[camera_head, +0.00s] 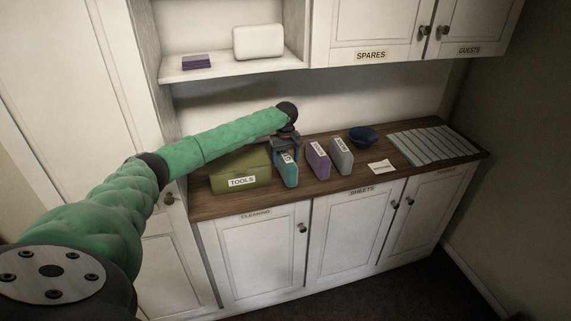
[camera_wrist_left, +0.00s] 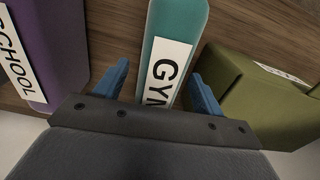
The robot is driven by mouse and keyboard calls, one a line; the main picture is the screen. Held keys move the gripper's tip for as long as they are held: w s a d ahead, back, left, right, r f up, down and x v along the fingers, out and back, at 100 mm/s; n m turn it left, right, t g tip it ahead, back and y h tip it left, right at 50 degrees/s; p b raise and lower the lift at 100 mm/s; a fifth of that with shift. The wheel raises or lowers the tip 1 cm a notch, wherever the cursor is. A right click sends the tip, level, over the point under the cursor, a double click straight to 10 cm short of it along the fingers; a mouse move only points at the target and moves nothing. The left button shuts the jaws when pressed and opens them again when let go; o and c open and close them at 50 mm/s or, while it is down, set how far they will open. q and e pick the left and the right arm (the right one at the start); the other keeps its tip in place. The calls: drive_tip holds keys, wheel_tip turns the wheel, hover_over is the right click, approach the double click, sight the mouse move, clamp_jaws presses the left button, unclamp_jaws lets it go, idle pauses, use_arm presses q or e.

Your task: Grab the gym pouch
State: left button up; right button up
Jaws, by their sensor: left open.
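The gym pouch (camera_head: 290,174) is a teal upright pouch with a white label, standing on the wooden counter between the green tools box and a purple pouch. In the left wrist view the gym pouch (camera_wrist_left: 178,28) shows its label reading "GYM", partly cut off by my gripper. My left gripper (camera_head: 285,147) is at the top of the pouch in the head view. In the wrist view my left gripper (camera_wrist_left: 160,90) is open, with one blue finger on each side of the pouch and a gap visible at each finger. My right gripper is not in view.
The green tools box (camera_head: 228,164) stands left of the pouch, close to my gripper. A purple pouch (camera_head: 317,162) labelled "SCHOOL", a grey pouch (camera_head: 341,157), a blue bowl (camera_head: 362,137), a white card (camera_head: 382,167) and a striped mat (camera_head: 432,146) are to the right. A shelf (camera_head: 235,66) is above.

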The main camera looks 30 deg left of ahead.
use_arm(q)
drive_tip(key=shift+w+f, duration=0.1)
drive_tip(key=shift+f, duration=0.1)
drive_tip(key=shift+r, duration=0.1)
drive_tip(key=c, duration=1.2)
